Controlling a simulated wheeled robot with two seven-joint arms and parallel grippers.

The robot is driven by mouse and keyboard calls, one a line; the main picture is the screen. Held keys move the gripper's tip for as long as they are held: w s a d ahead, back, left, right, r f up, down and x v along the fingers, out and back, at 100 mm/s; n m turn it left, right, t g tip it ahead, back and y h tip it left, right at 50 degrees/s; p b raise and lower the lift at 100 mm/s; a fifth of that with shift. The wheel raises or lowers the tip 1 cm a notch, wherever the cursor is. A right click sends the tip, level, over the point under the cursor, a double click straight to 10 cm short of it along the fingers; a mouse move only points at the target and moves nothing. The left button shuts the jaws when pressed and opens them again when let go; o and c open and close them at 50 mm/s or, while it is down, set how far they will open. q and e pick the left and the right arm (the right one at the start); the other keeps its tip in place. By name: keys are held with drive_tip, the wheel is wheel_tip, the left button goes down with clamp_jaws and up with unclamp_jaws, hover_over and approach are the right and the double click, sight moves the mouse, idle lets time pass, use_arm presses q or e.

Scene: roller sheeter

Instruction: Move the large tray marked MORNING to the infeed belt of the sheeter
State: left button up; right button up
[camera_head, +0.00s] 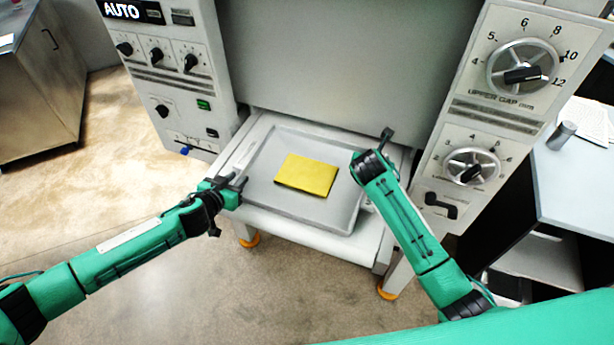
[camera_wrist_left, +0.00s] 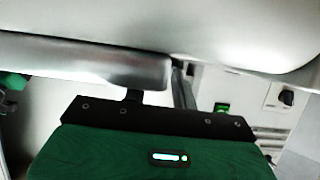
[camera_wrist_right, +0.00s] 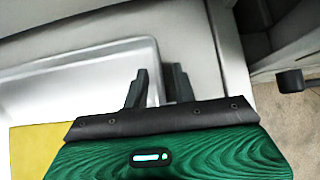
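A large grey tray (camera_head: 345,213) lies on the sheeter's infeed (camera_head: 310,231), with a flat yellow slab (camera_head: 307,175) on it. I cannot read any marking on the tray. My left gripper (camera_head: 241,182) is at the tray's left side, close to its rim. In the left wrist view its fingers stand apart, one partly hidden behind a grey bar (camera_wrist_left: 90,62). My right gripper (camera_head: 387,136) is by the tray's far right corner. In the right wrist view its fingers (camera_wrist_right: 159,88) are apart, with the tray's rim (camera_wrist_right: 153,60) between them; I see no clear grip.
The sheeter's left control panel (camera_head: 175,75) and right dial panel (camera_head: 500,100) flank the infeed closely. A table (camera_head: 580,180) stands at the right and a cabinet (camera_head: 38,85) at the far left. The floor at left is clear.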

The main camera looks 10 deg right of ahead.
drive_tip(key=shift+s+r, duration=0.1)
use_arm(q)
drive_tip(key=v, duration=1.1)
use_arm(e)
drive_tip(key=v, duration=1.2)
use_arm(q)
drive_tip(key=shift+s+a+r, duration=0.1)
